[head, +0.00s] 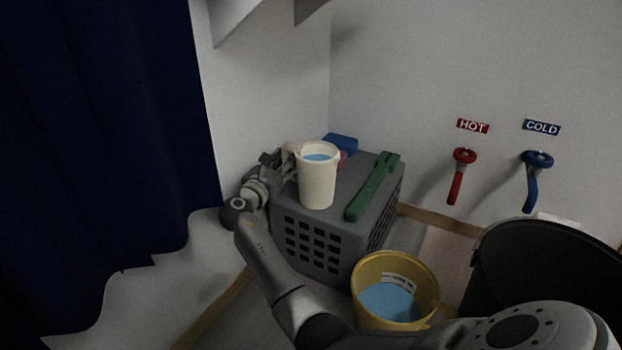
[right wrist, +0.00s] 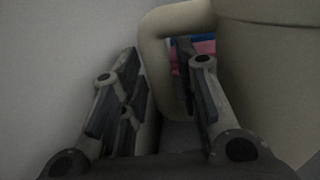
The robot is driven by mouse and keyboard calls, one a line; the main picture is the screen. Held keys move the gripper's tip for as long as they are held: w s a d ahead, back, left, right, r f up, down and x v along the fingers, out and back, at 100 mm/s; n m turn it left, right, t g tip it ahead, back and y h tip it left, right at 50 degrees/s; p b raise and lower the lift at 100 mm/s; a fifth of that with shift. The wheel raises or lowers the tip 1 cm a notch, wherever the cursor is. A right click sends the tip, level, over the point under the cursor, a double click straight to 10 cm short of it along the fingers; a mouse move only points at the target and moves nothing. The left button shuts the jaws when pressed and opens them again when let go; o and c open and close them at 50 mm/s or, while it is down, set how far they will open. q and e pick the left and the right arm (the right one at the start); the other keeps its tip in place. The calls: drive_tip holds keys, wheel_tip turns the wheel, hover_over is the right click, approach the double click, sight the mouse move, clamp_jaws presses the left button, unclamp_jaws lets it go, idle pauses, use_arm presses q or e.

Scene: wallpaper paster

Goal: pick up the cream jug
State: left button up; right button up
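The cream jug (head: 318,182) stands upright on a grey perforated crate (head: 318,235), with blue liquid inside and its handle (head: 289,160) toward the left. My right gripper (head: 273,162) is at the handle side of the jug. In the right wrist view, the gripper (right wrist: 157,68) is open, with one finger on each side of the handle (right wrist: 162,85). The right-hand finger appears to lie in the gap between handle and jug body (right wrist: 265,75). Whether either finger touches the handle I cannot tell. My left gripper is not in view.
A green long-handled tool (head: 372,188) lies on the crate right of the jug. Blue (head: 341,142) and pink items are behind the jug. A yellow bucket (head: 433,289) with blue liquid and a black bin (head: 540,262) stand right. A white wall is close left of the gripper.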

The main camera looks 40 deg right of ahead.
clamp_jaws()
drive_tip(key=shift+r, duration=0.1)
idle(0.3)
drive_tip(key=shift+r, duration=0.1)
